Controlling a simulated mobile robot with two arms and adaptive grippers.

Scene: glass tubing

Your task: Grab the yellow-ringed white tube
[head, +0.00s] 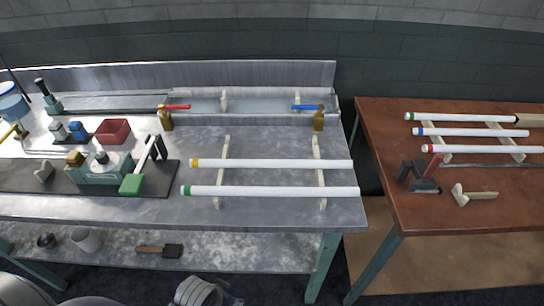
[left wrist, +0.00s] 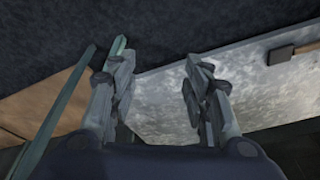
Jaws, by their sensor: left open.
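The yellow-ringed white tube (head: 270,163) lies across two pale wooden supports on the grey metal workbench, its yellow end to the left. A green-ringed white tube (head: 270,191) lies parallel in front of it on the same supports. My left gripper (left wrist: 156,78) is open and empty in the left wrist view. Its two fingers are apart, with dark floor and the bench's pale lower shelf behind them. The yellow-ringed tube does not show in that view. Neither gripper can be made out in the head view.
The pale supports (head: 223,150) stand on the workbench (head: 290,218). A green-handled tool (head: 132,184) and a red bin (head: 113,131) are to the left. A brown table (head: 440,218) at right holds more ringed tubes. A brush (head: 158,250) lies on the lower shelf (head: 225,240).

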